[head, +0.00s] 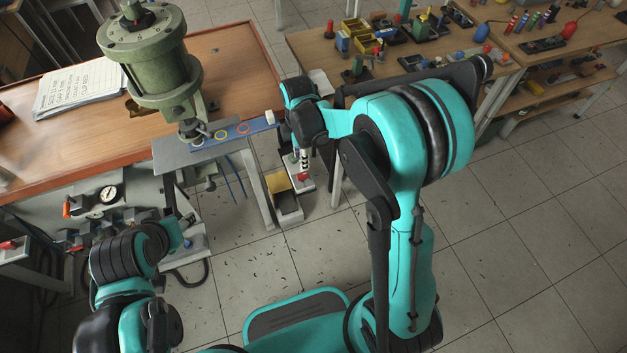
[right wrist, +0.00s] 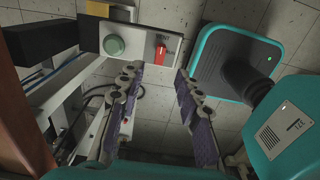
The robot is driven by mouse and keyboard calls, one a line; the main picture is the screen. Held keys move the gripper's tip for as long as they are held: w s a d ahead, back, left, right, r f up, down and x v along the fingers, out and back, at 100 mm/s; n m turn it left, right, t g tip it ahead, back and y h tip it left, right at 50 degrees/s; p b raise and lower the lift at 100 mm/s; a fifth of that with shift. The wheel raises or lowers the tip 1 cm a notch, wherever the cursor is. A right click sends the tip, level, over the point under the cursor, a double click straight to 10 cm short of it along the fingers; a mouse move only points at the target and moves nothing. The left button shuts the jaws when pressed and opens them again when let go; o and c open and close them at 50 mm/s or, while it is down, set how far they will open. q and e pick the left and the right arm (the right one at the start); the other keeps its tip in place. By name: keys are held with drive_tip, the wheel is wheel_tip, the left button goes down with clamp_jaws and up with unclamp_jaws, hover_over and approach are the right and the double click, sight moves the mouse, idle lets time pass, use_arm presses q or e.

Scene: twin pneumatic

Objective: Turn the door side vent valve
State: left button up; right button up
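A light panel (right wrist: 136,50) with a round green button (right wrist: 114,46) and a red-orange valve knob (right wrist: 161,50) lies just beyond my right fingertips in the right wrist view. My right gripper (right wrist: 158,71) is open and empty, with the knob in line with the gap between its fingers. I cannot tell whether they touch it. In the head view my right gripper (head: 304,158) points down over this panel; a red knob (head: 303,177) shows just below it. My left gripper (head: 182,232) is low at the left, near another light panel (head: 190,252); its fingers are too unclear to read.
A green cylinder press (head: 152,60) stands at the wooden bench (head: 235,62), with a pressure gauge (head: 108,194) below. A yellow-topped box (head: 279,184) is left of the right panel. Another red-knob panel (head: 14,247) is far left. Tiled floor lies clear at right.

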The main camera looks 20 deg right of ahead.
sight(302, 174)
wheel_tip(302, 174, down, 8)
drive_tip(key=b, duration=0.3)
drive_tip(key=shift+f, duration=0.15)
clamp_jaws()
